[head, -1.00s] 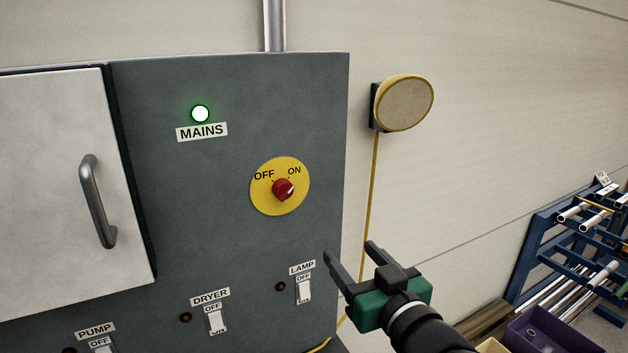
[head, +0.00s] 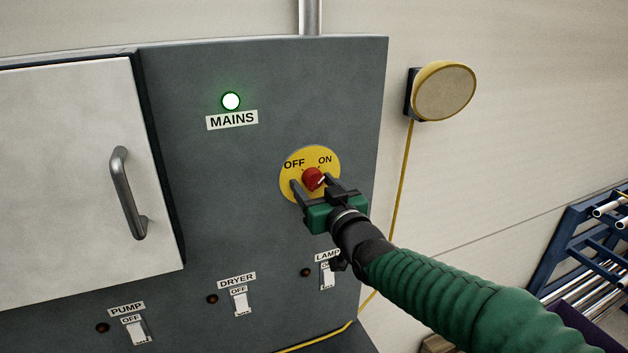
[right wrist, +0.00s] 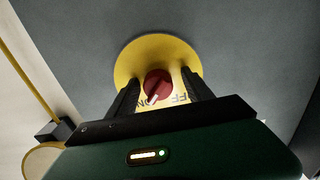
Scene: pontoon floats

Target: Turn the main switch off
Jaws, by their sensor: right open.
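The main switch is a red knob (head: 313,179) on a yellow round plate (head: 292,160) marked OFF and ON, on a grey panel. Its white mark points up and right, toward ON. The MAINS lamp (head: 231,101) above it glows green. My right gripper (head: 317,187) is open in front of the plate, with one finger on each side of the knob. In the right wrist view the red knob (right wrist: 158,86) shows between the two dark fingers (right wrist: 160,97); I cannot tell whether they touch it. My left gripper is not in view.
Switches labelled PUMP (head: 136,330), DRYER (head: 240,302) and LAMP (head: 327,275) sit low on the panel. A white door with a grey handle (head: 127,195) is at left. A round yellow-rimmed lamp (head: 444,91) with a yellow cable hangs at right. A blue rack (head: 575,240) stands far right.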

